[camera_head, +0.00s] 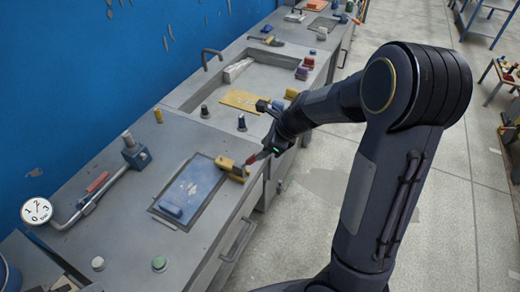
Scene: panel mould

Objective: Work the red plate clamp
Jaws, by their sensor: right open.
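A blue plate (192,187) lies in a dark recess on the grey bench, with a yellow block (225,163) at its far right corner. A small red part (251,159) shows beside a second yellow piece (240,171) at the bench edge. It may be the red plate clamp, but it is too small to be sure. My right gripper (260,154) reaches in from the right, low over the bench edge, and is open. Its tips are right at the red part; I cannot tell whether they touch. My left gripper is out of view.
A pipe with a red handle (97,181) and a dial gauge (36,211) stand at the left. A green button (159,263) is near the front. Dark knobs (241,122) and a yellow plate (240,101) lie farther back.

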